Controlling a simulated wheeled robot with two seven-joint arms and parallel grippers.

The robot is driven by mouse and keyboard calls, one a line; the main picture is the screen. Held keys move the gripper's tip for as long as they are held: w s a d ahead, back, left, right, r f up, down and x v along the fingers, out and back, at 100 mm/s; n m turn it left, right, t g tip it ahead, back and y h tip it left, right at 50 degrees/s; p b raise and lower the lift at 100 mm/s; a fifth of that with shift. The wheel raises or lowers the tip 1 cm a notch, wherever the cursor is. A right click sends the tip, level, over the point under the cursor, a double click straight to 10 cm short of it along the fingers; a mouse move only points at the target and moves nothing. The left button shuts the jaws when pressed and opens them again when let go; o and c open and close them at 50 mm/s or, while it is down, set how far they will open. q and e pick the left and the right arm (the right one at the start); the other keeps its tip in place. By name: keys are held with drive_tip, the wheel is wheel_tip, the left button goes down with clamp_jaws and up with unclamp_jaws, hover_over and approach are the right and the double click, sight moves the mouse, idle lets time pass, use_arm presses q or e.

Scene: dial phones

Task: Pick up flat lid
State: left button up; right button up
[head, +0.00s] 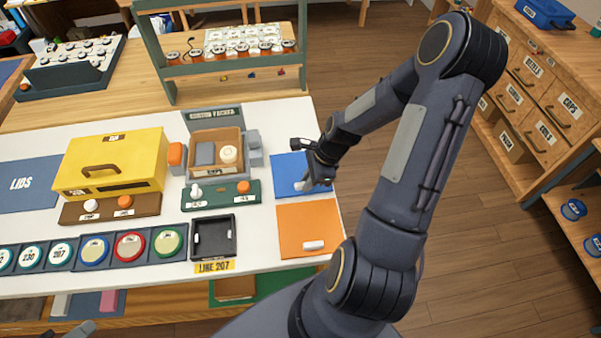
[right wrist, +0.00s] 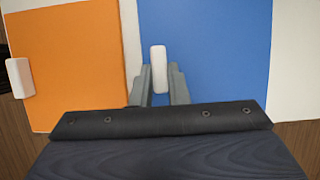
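A flat blue panel (head: 291,164) lies on the white tabletop with a small white bar (head: 300,186) on it. I cannot tell whether the bar is its handle. My right gripper (head: 311,183) is low over the panel, at the bar. In the right wrist view the white bar (right wrist: 158,62) stands between the two fingertips (right wrist: 159,85) over the blue panel (right wrist: 220,60). The fingers flank it closely; contact is not clear. An orange panel (head: 302,222) with a similar white bar (head: 313,245) lies in front. A grey part at the bottom left may be my left gripper (head: 76,329).
A blue-grey mat marked LIDS (head: 25,185) lies at far left. A yellow box (head: 112,160), a tray labelled CUSTOM FACES (head: 217,150), a black tray (head: 212,238) and a row of dials (head: 130,245) fill the table. A green shelf (head: 222,68) stands behind.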

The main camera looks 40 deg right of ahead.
clamp_jaws()
drive_tip(key=shift+r, duration=0.15)
